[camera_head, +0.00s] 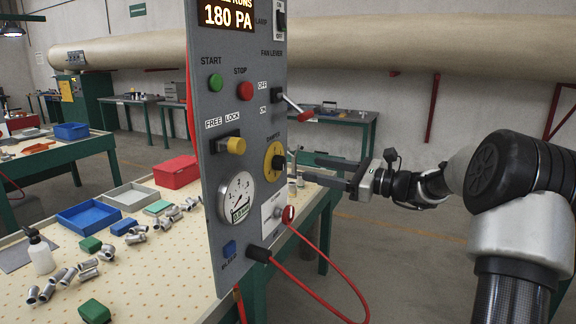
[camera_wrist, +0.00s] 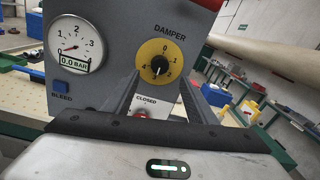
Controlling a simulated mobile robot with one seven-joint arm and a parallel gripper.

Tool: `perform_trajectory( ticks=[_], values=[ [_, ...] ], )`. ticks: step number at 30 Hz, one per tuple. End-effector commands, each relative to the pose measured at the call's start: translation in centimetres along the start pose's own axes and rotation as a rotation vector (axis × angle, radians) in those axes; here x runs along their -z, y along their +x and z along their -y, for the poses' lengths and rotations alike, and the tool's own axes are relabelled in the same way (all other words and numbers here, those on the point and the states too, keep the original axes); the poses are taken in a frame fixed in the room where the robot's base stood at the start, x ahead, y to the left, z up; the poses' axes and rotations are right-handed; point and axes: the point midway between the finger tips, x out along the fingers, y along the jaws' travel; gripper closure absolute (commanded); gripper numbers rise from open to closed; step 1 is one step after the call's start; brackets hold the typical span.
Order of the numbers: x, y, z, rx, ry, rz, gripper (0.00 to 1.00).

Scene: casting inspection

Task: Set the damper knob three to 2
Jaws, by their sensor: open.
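The damper knob is a small black knob (camera_wrist: 159,65) on a round yellow dial (camera_wrist: 146,50) marked with numbers, under the word DAMPER. In the wrist view 0 is at the top, 1 at the right, 2 at the lower right and 4 at the left. Where the knob points is too small to tell. The yellow dial (camera_head: 268,165) also shows side-on in the head view. My gripper (camera_head: 306,166) is open and empty, in front of the dial. In the wrist view its fingers (camera_wrist: 159,78) straddle the knob's left and right, apparently apart from it.
A red hose (camera_head: 320,294) hangs below. Metal castings lie on the bench (camera_head: 150,285).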

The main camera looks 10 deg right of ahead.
Motion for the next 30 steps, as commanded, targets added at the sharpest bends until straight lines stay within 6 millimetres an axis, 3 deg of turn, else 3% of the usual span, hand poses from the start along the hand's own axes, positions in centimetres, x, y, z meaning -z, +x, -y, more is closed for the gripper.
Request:
perform_trajectory(
  ticks=[6,12,18,26,30],
  values=[
    [0.0,4.9,-0.1,-0.003,0.001,0.001,0.48],
    [0.0,8.1,-0.1,-0.003,-0.001,0.000,0.48],
    [0.1,9.5,-0.1,-0.001,0.000,0.000,0.48],
    [0.1,9.7,0.0,0.000,0.000,-0.001,0.48],
    [0.1,9.7,0.0,0.000,0.000,-0.001,0.67]
  ],
)
